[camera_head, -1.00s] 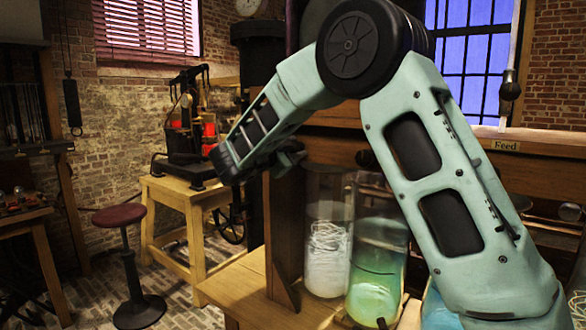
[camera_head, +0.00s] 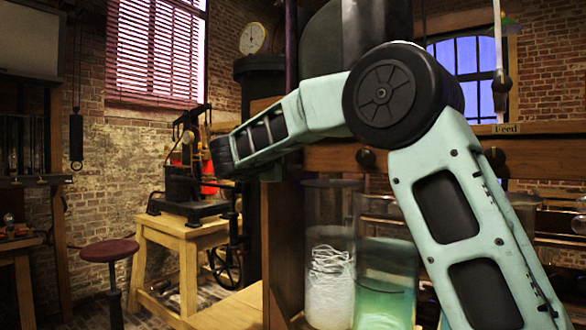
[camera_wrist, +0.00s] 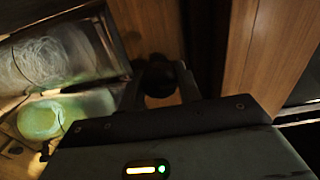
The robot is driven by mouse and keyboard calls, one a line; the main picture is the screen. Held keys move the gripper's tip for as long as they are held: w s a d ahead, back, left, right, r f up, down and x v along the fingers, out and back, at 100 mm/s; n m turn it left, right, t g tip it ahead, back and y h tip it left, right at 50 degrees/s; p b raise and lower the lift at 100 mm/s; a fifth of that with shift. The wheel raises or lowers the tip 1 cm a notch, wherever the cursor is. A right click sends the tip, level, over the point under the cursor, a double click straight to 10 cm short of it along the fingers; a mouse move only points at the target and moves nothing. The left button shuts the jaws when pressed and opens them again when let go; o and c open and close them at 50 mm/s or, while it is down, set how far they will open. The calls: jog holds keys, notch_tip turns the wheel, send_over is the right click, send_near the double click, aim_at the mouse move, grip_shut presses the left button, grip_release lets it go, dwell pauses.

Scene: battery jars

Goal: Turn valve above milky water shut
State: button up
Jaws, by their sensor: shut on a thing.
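In the head view a tall glass jar (camera_head: 330,278) with a pale white tangle stands beside a jar of green liquid (camera_head: 385,285). Both also show in the wrist view, the pale one (camera_wrist: 55,62) above the green one (camera_wrist: 40,120). My gripper (camera_wrist: 162,72) is shut on a dark round knob (camera_wrist: 159,84), which looks like a valve handle, in front of wood. The fingers hide part of it, and I cannot tell its turned position.
A dark round knob (camera_head: 367,158) sits on the wooden beam (camera_head: 440,157) above the green jar, close to my arm. A wooden upright (camera_head: 281,240) stands left of the jars. A wooden stand with a machine (camera_head: 185,208) and a red stool (camera_head: 110,249) are farther left.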

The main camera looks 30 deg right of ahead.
jog(key=shift+f, duration=0.1)
dwell(0.3)
jog(key=o, duration=0.9)
jog(key=shift+o, duration=0.2)
jog(key=shift+r, duration=0.2)
